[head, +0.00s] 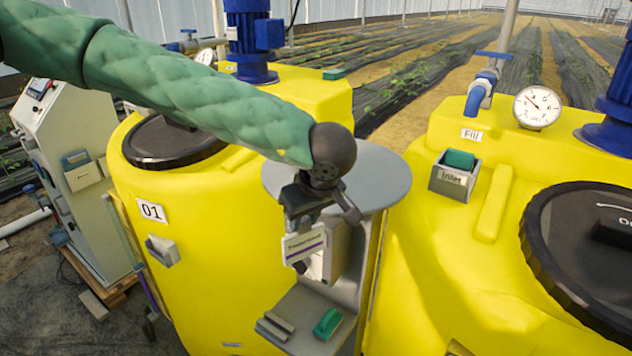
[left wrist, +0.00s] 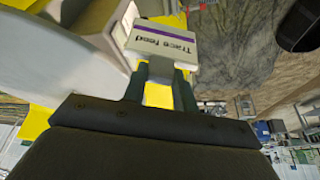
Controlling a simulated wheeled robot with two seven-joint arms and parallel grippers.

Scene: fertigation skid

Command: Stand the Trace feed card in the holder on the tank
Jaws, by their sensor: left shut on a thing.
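The Trace feed card (head: 304,243) is a small white card with a purple stripe. In the left wrist view the card (left wrist: 160,43) shows its name upside down. My left gripper (left wrist: 160,78) is shut on the card's grey stem; in the head view the gripper hangs below the wrist. The card is held in the air before the grey stand, left of the right-hand tank. A small grey holder (head: 162,251) is fixed to the front of the yellow tank (head: 215,285) marked 01, and no card shows in it. My right gripper is not in view.
The grey stand has a round top (head: 385,178) and a lower shelf with a green block (head: 327,323) and a grey block (head: 275,327). A control cabinet (head: 75,170) stands at left.

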